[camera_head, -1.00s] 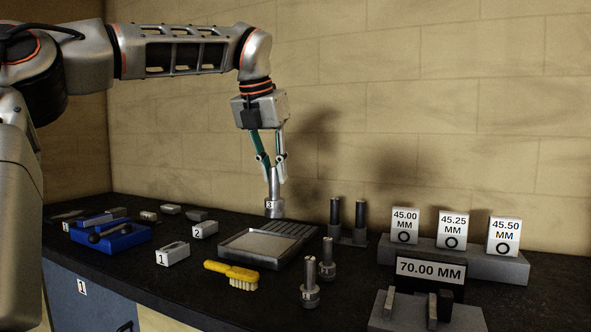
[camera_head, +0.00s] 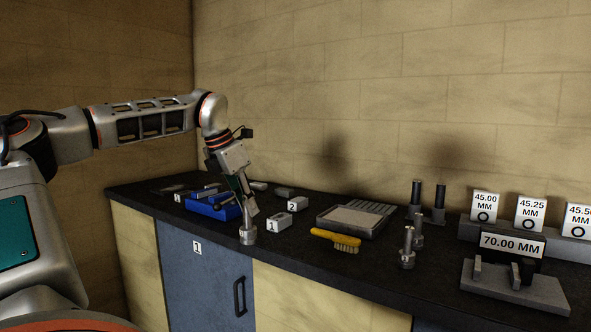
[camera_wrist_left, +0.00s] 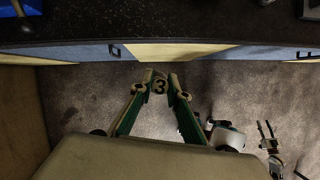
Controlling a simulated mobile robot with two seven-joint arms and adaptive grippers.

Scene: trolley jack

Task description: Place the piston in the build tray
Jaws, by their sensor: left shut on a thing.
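My left gripper (camera_head: 246,210) is shut on a metal piston (camera_head: 248,236), which hangs below the slanted fingers at the bench's front edge. In the left wrist view the piston (camera_wrist_left: 159,87) shows a 3 between the fingertips (camera_wrist_left: 160,80), with floor beneath and the bench edge beyond. A grey tray (camera_head: 350,219), likely the build tray, has a flat area and slots and lies on the bench to the right of the gripper. Two more metal pieces (camera_head: 408,252) stand right of the tray. My right gripper (camera_wrist_left: 266,130) appears small and open low in the left wrist view.
Between piston and tray are numbered blocks (camera_head: 277,224) and a yellow brush (camera_head: 336,239). A blue tray (camera_head: 213,208) lies behind the gripper. Dark posts (camera_head: 439,201), a 70.00 MM stand (camera_head: 513,245) and size-marked blocks (camera_head: 530,211) stand at right.

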